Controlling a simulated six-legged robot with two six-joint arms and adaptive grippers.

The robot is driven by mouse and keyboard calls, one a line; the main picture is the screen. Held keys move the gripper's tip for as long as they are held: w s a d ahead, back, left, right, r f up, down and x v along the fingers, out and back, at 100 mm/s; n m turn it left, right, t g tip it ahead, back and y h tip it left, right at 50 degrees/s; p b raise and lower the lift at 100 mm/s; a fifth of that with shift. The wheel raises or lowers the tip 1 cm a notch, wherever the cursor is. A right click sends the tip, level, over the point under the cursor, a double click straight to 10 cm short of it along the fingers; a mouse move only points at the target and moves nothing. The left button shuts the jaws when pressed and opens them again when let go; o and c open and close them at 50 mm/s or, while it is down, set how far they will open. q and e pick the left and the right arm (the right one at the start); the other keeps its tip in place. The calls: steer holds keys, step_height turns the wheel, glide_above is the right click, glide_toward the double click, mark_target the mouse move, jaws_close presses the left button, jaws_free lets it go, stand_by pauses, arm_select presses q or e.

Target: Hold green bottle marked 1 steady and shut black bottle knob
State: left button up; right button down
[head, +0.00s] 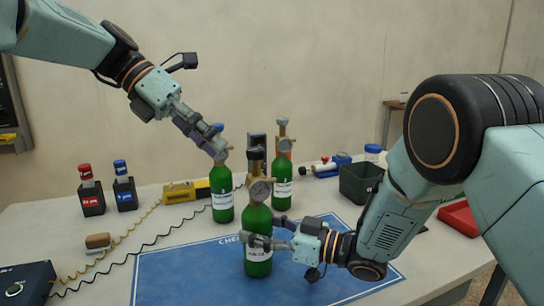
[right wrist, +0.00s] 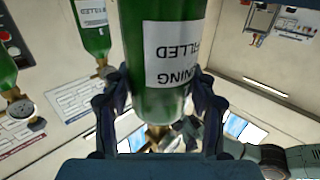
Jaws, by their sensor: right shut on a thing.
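The front green bottle (head: 257,222) stands upright on the blue mat, with a gauge and a black knob (head: 257,153) on top. My right gripper (head: 262,242) is shut around its lower body. The right wrist view shows this bottle (right wrist: 165,40) between both fingers, its label upside down; I cannot make out a number. A second green bottle (head: 222,188) with a blue knob (head: 217,127) stands behind to the left. My left gripper (head: 218,150) is at that bottle's top, apart from the black knob; its finger opening is unclear. A third green bottle (head: 282,182) with a grey knob stands behind.
The blue mat (head: 180,277) lies under the front bottle. Red-capped (head: 90,190) and blue-capped (head: 124,187) holders, a yellow device (head: 180,192) and coiled cords lie left. A dark bin (head: 358,183) and red tray (head: 458,218) are right. The mat's left part is clear.

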mark_target(256, 154)
arm_select(q)
steer(key=w+d+f+m+t+h, duration=0.1)
steer(key=d+h, duration=0.1)
steer(key=d, duration=0.2)
steer(key=w+d+f+m+t+h, duration=0.1)
steer(key=d+t+h, duration=0.1)
steer(key=d+h, duration=0.1)
steer(key=w+d+f+m+t+h, duration=0.1)
steer(key=d+m+t+h, duration=0.1)
steer(key=d+h, duration=0.1)
steer(key=shift+x, duration=0.9)
steer(key=shift+a, duration=0.1)
steer(key=shift+c, duration=0.3)
jaws_close()
